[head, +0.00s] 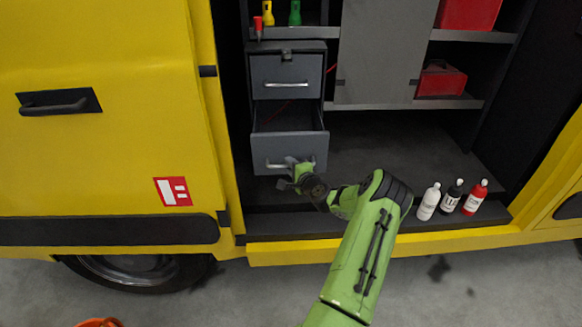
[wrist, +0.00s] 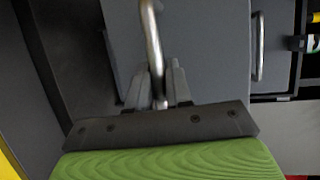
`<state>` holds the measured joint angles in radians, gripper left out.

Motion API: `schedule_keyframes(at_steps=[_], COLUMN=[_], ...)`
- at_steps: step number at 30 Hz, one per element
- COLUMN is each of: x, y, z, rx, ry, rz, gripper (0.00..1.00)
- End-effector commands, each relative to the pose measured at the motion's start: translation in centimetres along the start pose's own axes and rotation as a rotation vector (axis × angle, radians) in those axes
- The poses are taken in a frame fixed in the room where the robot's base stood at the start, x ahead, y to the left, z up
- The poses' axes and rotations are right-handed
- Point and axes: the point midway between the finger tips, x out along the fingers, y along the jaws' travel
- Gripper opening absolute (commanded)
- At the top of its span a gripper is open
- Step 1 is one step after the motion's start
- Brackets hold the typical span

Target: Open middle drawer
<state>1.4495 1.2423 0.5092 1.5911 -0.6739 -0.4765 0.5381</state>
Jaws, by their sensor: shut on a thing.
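A grey drawer cabinet stands in the van's side bay. Its upper drawer (head: 286,76) is closed. The drawer below it (head: 289,148) is pulled well out, and its open inside shows in the head view. My gripper (head: 292,183) is at this lower drawer's front, near its handle. In the wrist view the fingers (wrist: 160,98) are shut on the metal bar handle (wrist: 151,35). Another bar handle (wrist: 259,48) shows at the right of the wrist view. I cannot tell whether a further drawer sits lower down, as the pulled-out drawer and my gripper hide that area.
Three bottles, white (head: 428,203), black (head: 451,197) and red (head: 475,198), stand on the bay floor right of my arm. A red box (head: 441,79) sits on a shelf. The yellow door (head: 105,130) is to the left.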

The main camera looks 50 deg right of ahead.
Motion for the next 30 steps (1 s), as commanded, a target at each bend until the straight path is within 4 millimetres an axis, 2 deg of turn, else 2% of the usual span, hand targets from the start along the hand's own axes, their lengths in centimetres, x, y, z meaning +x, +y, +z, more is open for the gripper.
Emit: schedule_keyframes(at_steps=[15,16,26,30], x=[0.0,0.0,-0.3,-2.9], y=[-0.1,-0.1,-0.1,-0.1], z=[0.0,0.0,0.0,-0.1], rx=[0.000,0.000,0.000,0.003], ry=[0.001,0.001,0.001,0.003], rz=[-0.002,-0.002,-0.001,0.002], gripper=[0.00,0.24,0.25,0.25])
